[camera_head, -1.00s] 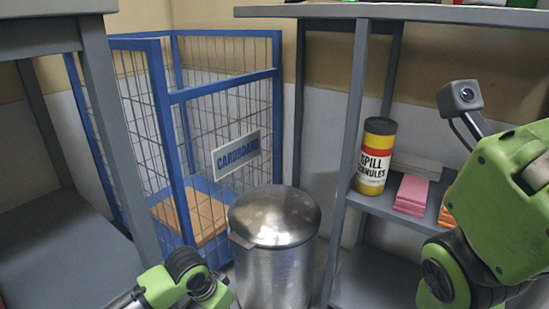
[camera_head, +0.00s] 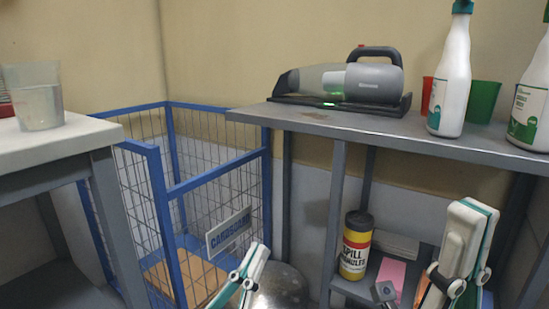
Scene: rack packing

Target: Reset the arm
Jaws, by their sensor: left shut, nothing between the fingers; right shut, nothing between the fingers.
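My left gripper (camera_head: 261,252) is low in the middle of the head view, with white and green fingers pointing up. It is shut and empty, in front of the blue cage and the metal bin. My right gripper (camera_head: 474,210) is at the lower right, also pointing up. It is shut and empty, in front of the grey shelf rack and hides part of its lower shelf. Neither gripper visibly holds a thing.
A grey rack top (camera_head: 330,122) holds a handheld vacuum (camera_head: 350,82), spray bottles (camera_head: 451,75) and red and green cups. Below stands a spill granules canister (camera_head: 355,246). A blue cage (camera_head: 158,200), metal bin (camera_head: 279,287) and left table (camera_head: 60,142) with a clear cup (camera_head: 38,98) surround.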

